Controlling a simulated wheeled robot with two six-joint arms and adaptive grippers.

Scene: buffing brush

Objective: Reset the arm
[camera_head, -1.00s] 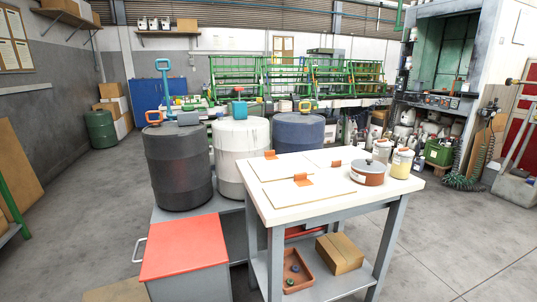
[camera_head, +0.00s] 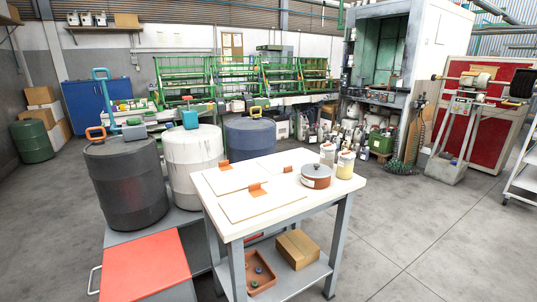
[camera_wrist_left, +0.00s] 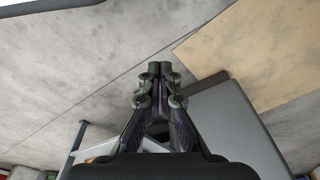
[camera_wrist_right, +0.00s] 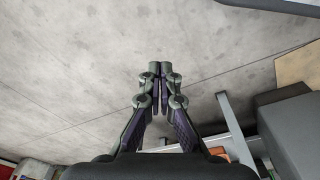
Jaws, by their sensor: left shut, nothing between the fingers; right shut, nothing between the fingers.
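My left gripper (camera_wrist_left: 160,70) shows in the left wrist view, its fingers together and empty above the grey floor. My right gripper (camera_wrist_right: 161,70) shows in the right wrist view, also with its fingers together and empty over the floor. Neither gripper nor arm is in the head view. The buffing brush cannot be clearly made out; a dark roller (camera_head: 520,84) sits on a grey stand (camera_head: 452,150) at the right of the head view.
Open floor (camera_head: 430,240) lies to the right.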

